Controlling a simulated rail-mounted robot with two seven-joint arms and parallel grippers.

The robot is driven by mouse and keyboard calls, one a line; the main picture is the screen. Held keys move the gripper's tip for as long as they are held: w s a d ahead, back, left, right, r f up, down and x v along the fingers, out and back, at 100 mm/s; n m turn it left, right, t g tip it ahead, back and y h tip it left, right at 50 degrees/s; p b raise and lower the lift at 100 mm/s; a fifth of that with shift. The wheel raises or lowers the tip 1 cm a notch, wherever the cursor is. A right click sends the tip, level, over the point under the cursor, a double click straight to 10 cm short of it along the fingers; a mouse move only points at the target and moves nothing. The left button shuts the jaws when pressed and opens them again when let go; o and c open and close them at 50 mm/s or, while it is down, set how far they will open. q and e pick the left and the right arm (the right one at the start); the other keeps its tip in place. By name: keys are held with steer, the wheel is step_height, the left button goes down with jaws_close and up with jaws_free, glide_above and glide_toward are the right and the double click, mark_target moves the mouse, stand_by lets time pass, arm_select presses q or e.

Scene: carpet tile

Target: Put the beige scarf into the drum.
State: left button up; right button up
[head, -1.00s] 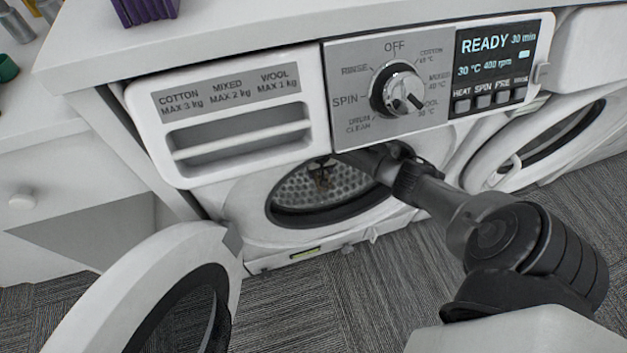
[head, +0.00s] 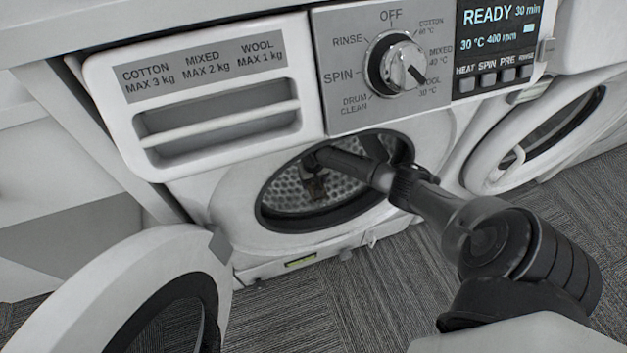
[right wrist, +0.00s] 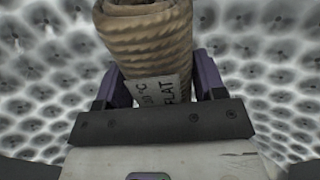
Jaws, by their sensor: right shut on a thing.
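My right arm reaches through the open round mouth of the washing machine, and its gripper (head: 316,186) is inside the perforated metal drum (head: 285,190). In the right wrist view the gripper (right wrist: 157,78) is shut on the beige scarf (right wrist: 148,35), a rolled, ribbed bundle with a white care label between the purple-grey fingers. The drum wall (right wrist: 265,70) surrounds it there. I cannot tell whether the scarf touches the wall. In the head view the scarf is too small and dark to make out clearly. My left gripper is not in view.
The machine's round door (head: 150,285) stands open at the lower left. The detergent drawer (head: 205,95) and control panel with its dial (head: 395,65) are above the opening. A second machine's round door (head: 535,140) is at the right. Grey carpet (head: 330,300) lies below.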

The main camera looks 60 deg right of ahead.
steer(key=o, duration=0.8)
steer(key=shift+c, duration=0.2)
steer(key=shift+o, duration=1)
steer(key=shift+r+p, duration=1.75)
steer(key=shift+r, duration=0.25)
